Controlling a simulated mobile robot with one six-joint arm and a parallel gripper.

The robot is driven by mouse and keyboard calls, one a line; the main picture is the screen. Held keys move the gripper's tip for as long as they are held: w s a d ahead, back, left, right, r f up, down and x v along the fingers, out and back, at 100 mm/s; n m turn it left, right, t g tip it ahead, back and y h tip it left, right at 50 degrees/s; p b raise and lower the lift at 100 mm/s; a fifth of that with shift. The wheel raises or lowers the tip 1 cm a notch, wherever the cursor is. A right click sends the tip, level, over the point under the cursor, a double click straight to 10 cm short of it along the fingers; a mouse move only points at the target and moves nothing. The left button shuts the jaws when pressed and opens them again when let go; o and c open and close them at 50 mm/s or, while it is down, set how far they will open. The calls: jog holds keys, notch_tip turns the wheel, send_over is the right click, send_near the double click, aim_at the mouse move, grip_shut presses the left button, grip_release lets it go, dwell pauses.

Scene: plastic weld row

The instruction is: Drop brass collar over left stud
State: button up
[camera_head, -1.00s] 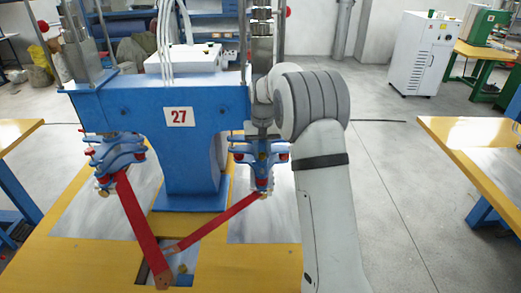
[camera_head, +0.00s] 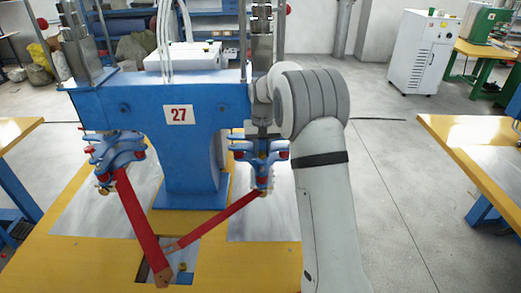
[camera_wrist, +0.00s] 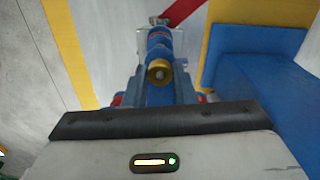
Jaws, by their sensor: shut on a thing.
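In the wrist view a brass collar (camera_wrist: 158,72), a small gold ring with a darker centre, sits just beyond the dark edge of my gripper (camera_wrist: 158,90). My gripper is shut on it; blue parts lie close on both sides, and the fingertips are hard to tell apart. In the head view my wrist covers most of the gripper at the right blue head (camera_head: 262,155) of the machine. The left blue head (camera_head: 115,152) hangs on the other side. I cannot clearly make out the left stud.
The blue machine (camera_head: 185,160) marked 27 stands on a yellow table (camera_head: 75,260). Two red straps, left (camera_head: 143,225) and right (camera_head: 220,218), slant from the heads to a recess near the front. Another yellow table (camera_head: 470,150) is at right, with open floor between.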

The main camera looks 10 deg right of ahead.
jog(key=shift+f, duration=0.45)
dwell(0.3)
jog(key=o, duration=1.4)
jog(key=shift+o, duration=0.2)
jog(key=shift+r, duration=0.1)
jog(key=shift+r+p, duration=2.25)
jog(key=shift+r, duration=1.15)
jog(key=shift+s, duration=0.1)
